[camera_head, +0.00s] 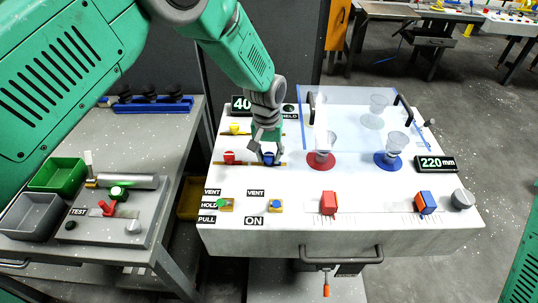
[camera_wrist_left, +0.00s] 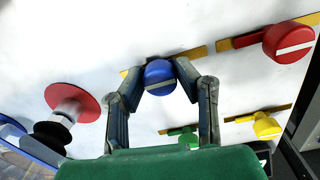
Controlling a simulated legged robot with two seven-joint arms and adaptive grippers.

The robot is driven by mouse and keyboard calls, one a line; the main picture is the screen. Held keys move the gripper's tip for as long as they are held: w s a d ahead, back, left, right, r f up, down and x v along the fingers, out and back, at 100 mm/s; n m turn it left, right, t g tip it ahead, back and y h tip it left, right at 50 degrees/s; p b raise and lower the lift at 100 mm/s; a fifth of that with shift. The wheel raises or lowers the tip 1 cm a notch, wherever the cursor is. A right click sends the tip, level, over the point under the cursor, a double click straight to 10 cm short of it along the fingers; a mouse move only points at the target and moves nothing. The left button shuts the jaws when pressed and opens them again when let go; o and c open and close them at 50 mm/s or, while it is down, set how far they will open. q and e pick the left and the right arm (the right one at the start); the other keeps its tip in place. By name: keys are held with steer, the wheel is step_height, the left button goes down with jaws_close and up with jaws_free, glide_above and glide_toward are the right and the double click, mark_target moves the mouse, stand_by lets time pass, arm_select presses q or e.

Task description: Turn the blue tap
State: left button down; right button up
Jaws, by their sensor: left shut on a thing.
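The blue tap (camera_head: 269,159) is a round knob on the white panel top of the bench, in the middle left of the head view. In the left wrist view the blue tap (camera_wrist_left: 160,78) has a pale stripe across its face and sits on a yellow bar. My left gripper (camera_head: 267,150) is over it from above. In the left wrist view both fingers of the left gripper (camera_wrist_left: 162,80) close around the knob, one on each side. The fingers hide part of the tap in the head view. My right gripper does not show.
A red tap (camera_head: 229,157) and a yellow tap (camera_head: 234,128) stand close by. A green tap (camera_wrist_left: 185,137) shows in the wrist view. Cups stand on a red disc (camera_head: 320,160) and a blue disc (camera_head: 387,160), beside a clear shield (camera_head: 357,115). The front panel holds sliders.

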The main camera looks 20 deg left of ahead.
mark_target(268, 154)
arm_select(q)
steer(key=shift+w+r, duration=0.3)
steer(key=shift+w, duration=0.15)
steer(key=c, duration=1.2)
jaws_free()
steer(key=shift+s+f, duration=0.15)
step_height(268, 154, up, 12)
steer(key=shift+a, duration=0.2)
steer(key=shift+f, duration=0.1)
steer(key=shift+s, duration=0.1)
